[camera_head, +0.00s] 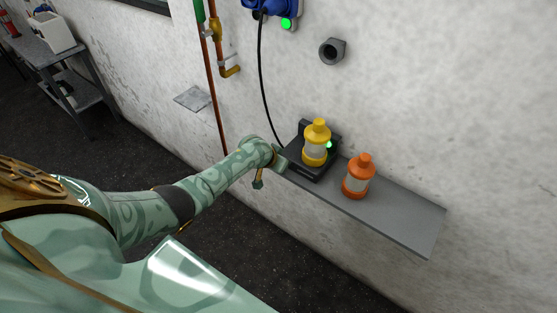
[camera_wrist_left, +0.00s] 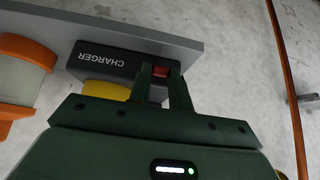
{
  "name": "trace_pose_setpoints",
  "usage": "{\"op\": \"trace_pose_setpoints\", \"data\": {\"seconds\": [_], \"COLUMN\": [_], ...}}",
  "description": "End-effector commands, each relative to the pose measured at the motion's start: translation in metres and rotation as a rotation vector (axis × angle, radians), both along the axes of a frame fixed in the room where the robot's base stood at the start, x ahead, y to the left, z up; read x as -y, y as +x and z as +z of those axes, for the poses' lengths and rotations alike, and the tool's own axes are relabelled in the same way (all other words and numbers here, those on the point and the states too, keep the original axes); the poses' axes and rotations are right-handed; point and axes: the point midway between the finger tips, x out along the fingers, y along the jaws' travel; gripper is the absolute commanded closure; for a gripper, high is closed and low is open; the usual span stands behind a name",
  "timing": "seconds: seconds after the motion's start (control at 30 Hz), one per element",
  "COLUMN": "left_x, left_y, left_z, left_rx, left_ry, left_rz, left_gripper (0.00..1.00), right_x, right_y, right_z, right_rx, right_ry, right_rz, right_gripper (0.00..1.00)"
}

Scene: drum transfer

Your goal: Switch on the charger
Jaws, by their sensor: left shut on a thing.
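The black charger (camera_head: 306,170) sits on the grey wall shelf, with a yellow lantern-like drum (camera_head: 317,141) standing upright on it. A small green light (camera_head: 328,144) glows at its back right. In the left wrist view the charger (camera_wrist_left: 105,63) shows the word CHARGER and a red switch (camera_wrist_left: 159,88) at its end; part of the yellow drum (camera_wrist_left: 106,90) shows beyond my gripper. My left gripper (camera_head: 282,160) is at the charger's left end. In the left wrist view its fingers (camera_wrist_left: 163,82) are shut on the red switch, one on each side. My right gripper is out of view.
An orange drum (camera_head: 358,177) stands on the shelf (camera_head: 408,221), right of the charger. A black cable (camera_head: 262,75) runs down the wall to the charger from a blue socket (camera_head: 270,6). Copper pipes (camera_head: 213,80) and a small plate (camera_head: 192,98) are to the left.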

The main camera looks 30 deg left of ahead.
Motion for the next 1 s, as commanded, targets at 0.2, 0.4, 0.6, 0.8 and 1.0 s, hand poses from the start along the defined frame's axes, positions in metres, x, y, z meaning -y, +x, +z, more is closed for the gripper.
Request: {"op": "trace_pose_setpoints", "data": {"seconds": [0.2, 0.4, 0.6, 0.8, 1.0], "left_x": [-0.0005, -0.0003, -0.0001, 0.0, -0.0003], "left_y": [0.0011, 0.0012, 0.0012, 0.0012, -0.0009], "left_z": [0.0013, 0.0007, 0.0009, 0.0009, 0.0051], "left_rx": [-0.03, -0.033, -0.032, -0.032, -0.032], "left_ry": [0.003, 0.003, 0.002, 0.002, 0.003], "left_rz": [0.001, 0.001, 0.0, 0.0, -0.001], "left_gripper": [1.0, 1.0, 0.72, 0.58, 0.58], "right_x": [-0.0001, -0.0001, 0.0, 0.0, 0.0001], "right_y": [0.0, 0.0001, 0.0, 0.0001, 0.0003], "right_z": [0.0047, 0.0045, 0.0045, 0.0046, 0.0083], "right_rx": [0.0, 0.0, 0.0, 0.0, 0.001], "right_ry": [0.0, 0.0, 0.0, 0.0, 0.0], "right_rz": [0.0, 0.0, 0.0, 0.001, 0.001], "right_gripper": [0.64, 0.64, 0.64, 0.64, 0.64]}}
